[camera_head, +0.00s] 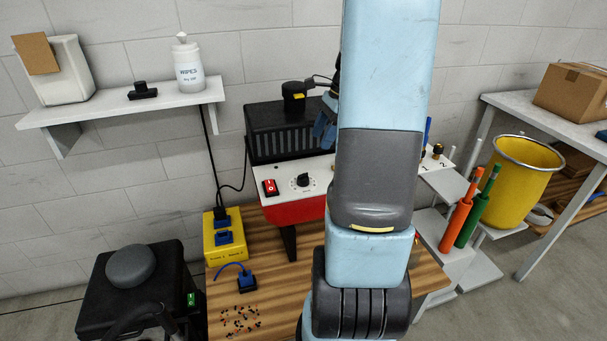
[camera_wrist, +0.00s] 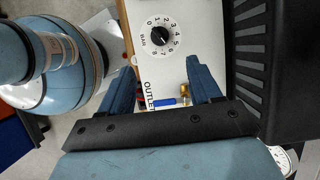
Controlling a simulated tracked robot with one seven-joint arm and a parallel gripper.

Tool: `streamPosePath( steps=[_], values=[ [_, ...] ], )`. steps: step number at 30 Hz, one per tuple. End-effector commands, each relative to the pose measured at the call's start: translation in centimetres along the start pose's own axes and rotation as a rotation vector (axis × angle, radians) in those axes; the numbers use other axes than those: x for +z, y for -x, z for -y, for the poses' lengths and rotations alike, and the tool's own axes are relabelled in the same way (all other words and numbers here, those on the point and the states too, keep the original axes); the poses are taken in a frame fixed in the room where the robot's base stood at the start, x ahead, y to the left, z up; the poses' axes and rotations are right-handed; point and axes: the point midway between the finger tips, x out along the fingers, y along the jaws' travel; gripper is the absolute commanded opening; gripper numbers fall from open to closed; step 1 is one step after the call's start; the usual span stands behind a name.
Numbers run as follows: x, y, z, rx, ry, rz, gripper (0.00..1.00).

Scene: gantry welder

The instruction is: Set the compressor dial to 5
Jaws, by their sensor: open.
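In the wrist view, a round black dial (camera_wrist: 160,38) sits on a white panel (camera_wrist: 196,22), ringed by the numbers 0 to 8 and marked BAR. Its pale pointer mark seems to slant to the lower right; the exact number is too small to tell. My gripper (camera_wrist: 163,72) is open and empty, with its blue fingers apart on either side of the view below the dial, not touching it. In the head view, a blue finger of my gripper shows left of my arm, which hides the rest and this BAR dial.
In the wrist view, a brass valve with a blue handle (camera_wrist: 165,103) lies between the fingers by the word OUTLET. A black ribbed housing (camera_wrist: 285,60) stands right. In the head view, a red-and-white unit (camera_head: 330,178) has a switch and another knob. A yellow bin (camera_head: 525,170) stands right.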

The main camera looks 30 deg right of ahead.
Motion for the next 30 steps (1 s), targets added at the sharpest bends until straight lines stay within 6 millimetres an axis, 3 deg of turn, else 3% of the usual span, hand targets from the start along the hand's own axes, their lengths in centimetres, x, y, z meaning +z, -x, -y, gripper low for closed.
streamPosePath(
  steps=[5, 21, 30],
  values=[
    [-0.1, -1.6, 0.0, 0.002, -0.006, 0.003, 0.63],
    [-0.1, -10.7, 0.0, 0.003, -0.004, 0.002, 0.63],
    [-0.1, -13.4, 0.0, 0.001, -0.003, 0.001, 0.63]
  ],
)
